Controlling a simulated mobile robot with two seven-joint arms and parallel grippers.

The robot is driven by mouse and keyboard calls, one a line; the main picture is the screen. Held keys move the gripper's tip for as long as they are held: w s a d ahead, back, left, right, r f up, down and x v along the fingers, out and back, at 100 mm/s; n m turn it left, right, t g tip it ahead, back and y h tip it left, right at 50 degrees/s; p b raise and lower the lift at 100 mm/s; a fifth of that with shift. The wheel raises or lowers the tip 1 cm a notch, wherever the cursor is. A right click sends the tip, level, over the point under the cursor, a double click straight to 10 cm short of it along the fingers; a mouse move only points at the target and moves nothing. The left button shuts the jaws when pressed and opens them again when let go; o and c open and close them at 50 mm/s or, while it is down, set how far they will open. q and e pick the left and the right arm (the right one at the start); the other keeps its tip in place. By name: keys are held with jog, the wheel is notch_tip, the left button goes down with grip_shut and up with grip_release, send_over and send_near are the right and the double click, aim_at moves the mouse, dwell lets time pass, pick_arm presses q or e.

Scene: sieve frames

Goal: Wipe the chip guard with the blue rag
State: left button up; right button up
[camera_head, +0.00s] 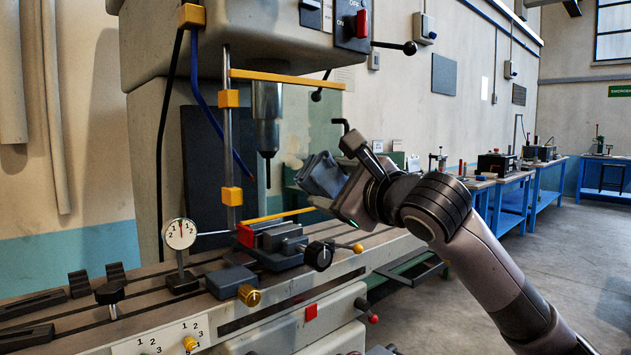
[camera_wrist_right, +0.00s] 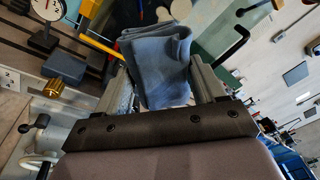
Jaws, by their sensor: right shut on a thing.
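The chip guard (camera_head: 287,80) is a see-through pane with yellow bars at its top and bottom, hung from a post on the milling machine. A brownish smudge shows on its right part. My right gripper (camera_head: 332,185) is shut on the folded blue rag (camera_head: 320,174), at the lower right of the guard in the head view. I cannot tell whether the rag touches the pane. In the right wrist view the rag (camera_wrist_right: 158,62) sticks out between the fingers, with a yellow bar (camera_wrist_right: 97,43) to its left. My left gripper is not in view.
A vise (camera_head: 275,245) and a dial gauge (camera_head: 180,234) stand on the machine table (camera_head: 200,262) below the guard. The spindle (camera_head: 267,120) hangs behind the pane. Blue workbenches (camera_head: 545,200) stand at the back right, with open floor before them.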

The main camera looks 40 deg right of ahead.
aim_at(324, 171)
jog(key=shift+w+a+r+t, duration=0.15)
jog(key=shift+w+a+r, duration=0.05)
jog(key=shift+a+r, duration=0.35)
jog(key=shift+w+a+r+t, duration=0.15)
jog(key=shift+w+a+r, duration=0.05)
jog(key=shift+a+r, duration=0.3)
jog(key=shift+w+r, duration=0.1)
jog(key=shift+r, duration=0.05)
jog(key=shift+w+r, duration=0.1)
jog(key=shift+w, duration=0.5)
pick_arm(q)
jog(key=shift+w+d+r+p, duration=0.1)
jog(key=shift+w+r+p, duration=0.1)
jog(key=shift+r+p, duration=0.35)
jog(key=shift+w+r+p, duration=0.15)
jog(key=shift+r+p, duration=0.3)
jog(key=shift+p, duration=0.2)
pick_arm(e)
jog(key=w, duration=0.4)
jog(key=shift+w+a, duration=0.25)
jog(key=shift+w, duration=0.05)
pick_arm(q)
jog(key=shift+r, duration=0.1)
pick_arm(e)
jog(key=shift+w, duration=0.95)
